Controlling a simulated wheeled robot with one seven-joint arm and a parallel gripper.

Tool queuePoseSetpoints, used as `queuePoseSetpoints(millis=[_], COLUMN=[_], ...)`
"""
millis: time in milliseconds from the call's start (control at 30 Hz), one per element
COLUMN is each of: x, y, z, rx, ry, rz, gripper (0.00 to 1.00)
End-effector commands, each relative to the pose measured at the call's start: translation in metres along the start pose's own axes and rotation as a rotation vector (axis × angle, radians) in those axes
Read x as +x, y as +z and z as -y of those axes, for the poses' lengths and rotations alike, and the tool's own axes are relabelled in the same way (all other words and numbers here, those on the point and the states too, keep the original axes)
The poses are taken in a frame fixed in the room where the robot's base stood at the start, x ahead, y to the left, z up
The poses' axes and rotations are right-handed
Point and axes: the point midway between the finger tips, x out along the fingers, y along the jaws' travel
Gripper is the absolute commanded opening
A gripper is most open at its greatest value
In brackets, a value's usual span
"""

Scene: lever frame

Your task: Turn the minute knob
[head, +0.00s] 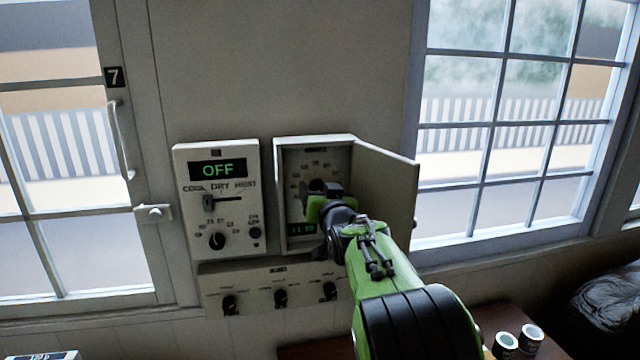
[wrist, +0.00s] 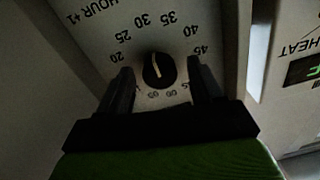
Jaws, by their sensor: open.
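The minute knob is a round black knob (wrist: 159,71) with a pale pointer line, ringed by printed numbers on a grey panel in the wrist view. My gripper (wrist: 163,82) is open, with one black finger on each side of the knob. I cannot tell whether the fingers touch it. In the head view my gripper (head: 322,190) is inside the open timer box (head: 281,180) on the wall and hides the knob.
The box's door (head: 392,190) stands open to the right, close to my arm. A control panel (head: 182,185) reading OFF is at left. A lower panel (head: 255,291) with three black knobs sits below. Two cans (head: 505,342) stand at the lower right.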

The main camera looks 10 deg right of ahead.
Motion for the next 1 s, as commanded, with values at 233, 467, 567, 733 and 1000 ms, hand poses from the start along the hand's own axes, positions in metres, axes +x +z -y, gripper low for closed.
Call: queuePoseSetpoints(millis=[233, 467, 567, 733, 1000], x=[0.0030, 0.0028, 0.0027, 0.0027, 0.0025], y=[0.0011, 0.0013, 0.0013, 0.0014, 0.0028], z=[-0.0004, -0.0006, -0.0005, -0.0005, -0.0009], rx=[0.000, 0.000, 0.000, -0.002, -0.068], ry=[0.000, 0.001, 0.001, 0.001, 0.001], rz=[0.000, 0.000, 0.000, 0.000, 0.000], gripper=[0.65, 0.35, 0.19, 0.09, 0.09])
